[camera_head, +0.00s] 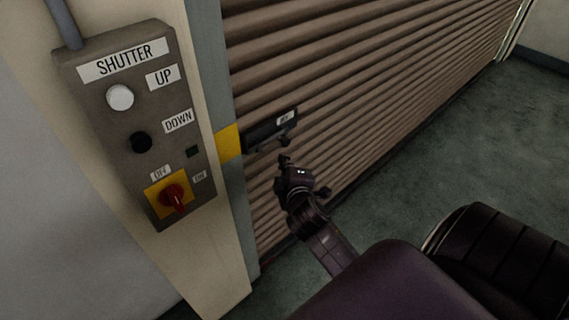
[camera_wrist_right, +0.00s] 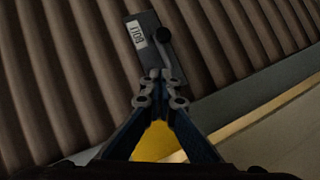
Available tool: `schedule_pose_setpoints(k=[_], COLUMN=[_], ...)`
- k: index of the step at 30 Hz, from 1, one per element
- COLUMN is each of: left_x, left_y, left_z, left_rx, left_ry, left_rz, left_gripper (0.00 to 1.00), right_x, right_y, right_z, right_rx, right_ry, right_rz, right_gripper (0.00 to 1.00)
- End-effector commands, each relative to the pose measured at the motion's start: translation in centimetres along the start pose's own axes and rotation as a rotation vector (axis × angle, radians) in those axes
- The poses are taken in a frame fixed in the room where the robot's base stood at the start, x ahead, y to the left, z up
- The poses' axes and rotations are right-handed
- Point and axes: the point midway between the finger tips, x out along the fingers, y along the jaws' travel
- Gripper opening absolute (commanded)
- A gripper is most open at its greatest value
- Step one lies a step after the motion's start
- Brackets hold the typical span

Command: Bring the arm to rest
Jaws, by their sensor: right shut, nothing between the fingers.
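My right gripper (camera_head: 285,161) is in front of the brown shutter (camera_head: 345,75), just below a dark bolt box with a small white label (camera_head: 262,134). In the right wrist view the fingers of the gripper (camera_wrist_right: 160,76) are together and hold nothing. The bolt box (camera_wrist_right: 146,60) and its round black knob (camera_wrist_right: 161,34) show beyond the fingertips there. Whether the fingertips touch the box I cannot tell. My left gripper is in neither view.
A grey control box (camera_head: 108,85) with a white UP button (camera_head: 120,97), a black DOWN button (camera_head: 139,142) and a red rotary switch (camera_head: 174,197) is on the post at the left. A yellow patch (camera_head: 229,143) marks the shutter's frame. Green floor (camera_head: 470,130) lies clear at the right.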

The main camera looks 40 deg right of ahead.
Motion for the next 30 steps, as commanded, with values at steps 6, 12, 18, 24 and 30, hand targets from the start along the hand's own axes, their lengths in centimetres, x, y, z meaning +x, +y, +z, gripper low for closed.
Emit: schedule_pose_setpoints(k=[6,12,18,24,30], left_x=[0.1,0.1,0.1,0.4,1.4], left_y=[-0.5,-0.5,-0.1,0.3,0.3], left_z=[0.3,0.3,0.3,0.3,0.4], left_rx=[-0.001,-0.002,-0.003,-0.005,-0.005], left_ry=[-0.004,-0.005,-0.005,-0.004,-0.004], left_rz=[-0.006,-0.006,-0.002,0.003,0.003], left_gripper=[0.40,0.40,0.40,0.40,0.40], right_x=[-0.5,-0.5,-0.5,0.2,1.3], right_y=[0.0,0.0,0.0,-2.9,-15.5], right_z=[0.0,0.0,0.0,0.5,3.1], right_rx=[-0.001,-0.001,0.000,0.012,0.083], right_ry=[-0.001,-0.001,0.000,-0.003,-0.025], right_rz=[-0.001,0.000,0.000,-0.046,-0.248], right_gripper=[0.00,0.00,0.00,0.00,0.00])
